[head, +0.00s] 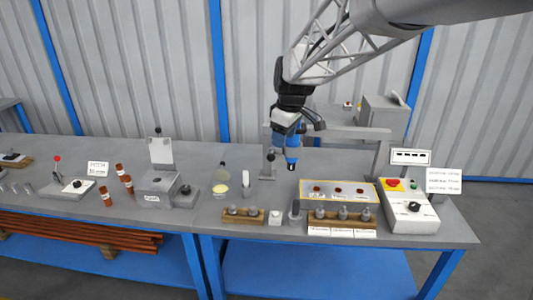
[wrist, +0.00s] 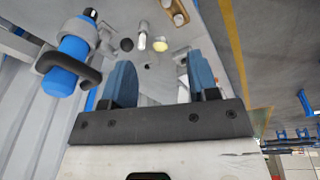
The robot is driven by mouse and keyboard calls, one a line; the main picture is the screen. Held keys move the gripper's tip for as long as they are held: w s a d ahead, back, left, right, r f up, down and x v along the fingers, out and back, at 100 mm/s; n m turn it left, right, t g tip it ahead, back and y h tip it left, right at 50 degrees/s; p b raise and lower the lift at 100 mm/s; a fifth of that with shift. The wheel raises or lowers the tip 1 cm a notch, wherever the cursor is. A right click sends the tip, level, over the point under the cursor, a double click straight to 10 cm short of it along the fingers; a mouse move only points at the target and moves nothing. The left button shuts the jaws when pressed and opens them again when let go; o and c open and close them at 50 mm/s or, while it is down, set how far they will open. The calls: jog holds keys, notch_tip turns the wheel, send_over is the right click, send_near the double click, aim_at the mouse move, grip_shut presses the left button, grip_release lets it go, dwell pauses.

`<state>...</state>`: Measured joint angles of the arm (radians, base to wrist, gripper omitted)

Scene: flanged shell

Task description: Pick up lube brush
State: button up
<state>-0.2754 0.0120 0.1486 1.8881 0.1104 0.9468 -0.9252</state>
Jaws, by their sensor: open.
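A pale, slim upright piece (head: 246,178), which may be the lube brush, stands on the bench beside a yellow round pot (head: 220,189). In the wrist view the pale piece (wrist: 142,39) and the yellow pot (wrist: 160,44) show small, ahead of my fingers. I cannot make out bristles. My gripper (wrist: 154,75) is open, with nothing between its two blue fingers. It is above the bench, well apart from the pale piece, to its right in the head view. Its fingertips are hard to tell in the head view.
A blue cylindrical tool (wrist: 65,65) with a black tip is close on the left of my fingers in the wrist view. A grey beam (head: 345,132) and post stand behind a yellow-edged box (head: 340,193). A wooden rack (head: 243,216) is in front of the pale piece.

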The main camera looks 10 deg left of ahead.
jog(key=w+a+f+n, duration=0.3)
jog(key=w+a+f, duration=0.1)
jog(key=w+a, duration=0.45)
jog(key=n+g+h, duration=0.1)
jog(key=n, duration=0.5)
send_over(245, 171)
jog(key=f, duration=1.7)
jog(key=shift+a+f, duration=0.25)
jog(key=shift+f, duration=0.1)
jog(key=shift+w+d+f+n, duration=0.1)
jog(key=shift+d+f+n, duration=0.2)
jog(key=shift+d+f, duration=0.1)
jog(key=shift+f, duration=1.3)
jog(key=shift+f, duration=2.6)
